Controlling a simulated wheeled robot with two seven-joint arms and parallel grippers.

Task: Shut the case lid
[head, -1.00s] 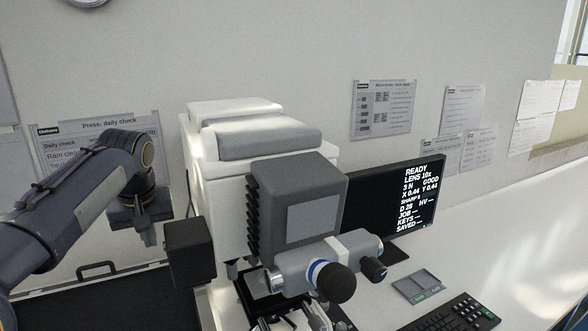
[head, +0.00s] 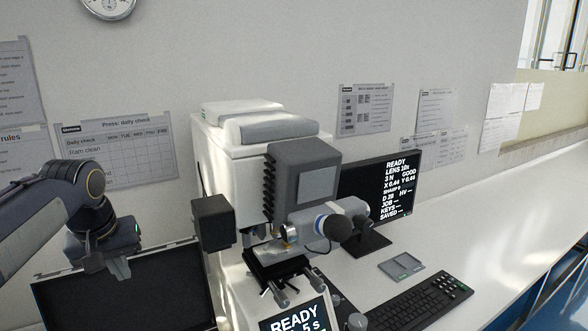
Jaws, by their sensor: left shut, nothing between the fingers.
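The case lid (head: 150,298) is a dark panel with a thin pale rim at the lower left of the head view. It looks raised, with its top edge towards the wall, and its lower part is cut off by the frame. The body of the case cannot be made out. My left gripper (head: 119,270) points down at the lid's top edge, overlapping it in the picture. Its fingers are shut with nothing between them. I cannot tell whether they touch the lid. My right gripper is out of view.
A white and grey hardness tester (head: 235,165) stands close to the right of the lid, with a dark box (head: 212,222) on its side. Further right are a monitor (head: 385,190), a small grey tray (head: 401,266) and a keyboard (head: 425,305). The bench at far right is clear.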

